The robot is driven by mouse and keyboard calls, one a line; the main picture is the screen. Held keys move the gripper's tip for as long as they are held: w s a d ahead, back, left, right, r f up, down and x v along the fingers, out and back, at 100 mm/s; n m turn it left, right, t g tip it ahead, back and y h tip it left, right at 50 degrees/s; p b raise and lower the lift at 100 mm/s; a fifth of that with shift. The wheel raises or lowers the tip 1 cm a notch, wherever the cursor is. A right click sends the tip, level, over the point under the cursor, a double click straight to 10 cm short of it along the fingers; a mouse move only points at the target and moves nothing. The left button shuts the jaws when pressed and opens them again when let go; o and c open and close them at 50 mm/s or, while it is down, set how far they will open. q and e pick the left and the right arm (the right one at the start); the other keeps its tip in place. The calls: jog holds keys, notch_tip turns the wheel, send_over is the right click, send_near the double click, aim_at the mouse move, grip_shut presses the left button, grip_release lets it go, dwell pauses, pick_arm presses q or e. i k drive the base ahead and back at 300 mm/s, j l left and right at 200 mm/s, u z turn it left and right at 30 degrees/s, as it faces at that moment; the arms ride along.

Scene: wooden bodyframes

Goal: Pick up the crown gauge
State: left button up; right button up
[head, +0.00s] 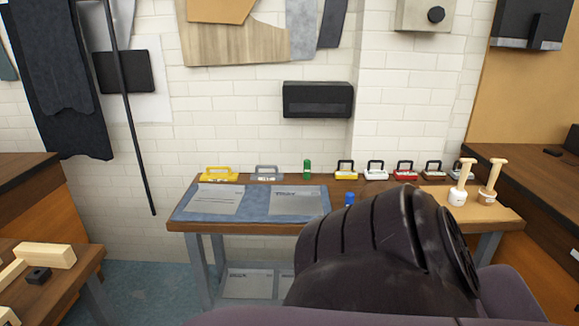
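I cannot tell which item is the crown gauge. Candidates stand on the workbench (250,228) against the brick wall. Along its back edge are a yellow handled tool (219,175), a grey handled tool (267,173), a green cylinder (307,169), and a row of handled tools in yellow-white (346,174), white (376,174) and red (405,173). A blue cylinder (349,199) is further forward. Two pieces with wooden handles (459,194) (488,195) stand at the right end. Neither gripper is in view. My own dark body part hides the bench's front right.
Two printed sheets (217,201) (296,203) lie on the bench's blue mat. A low table (88,266) with wooden blocks stands at the lower left. Wooden cabinets flank both sides. A black pole (131,110) stands at the left. Floor shows left of the bench.

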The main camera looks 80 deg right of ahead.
aim_at(369, 174)
jog(key=z, duration=3.15)
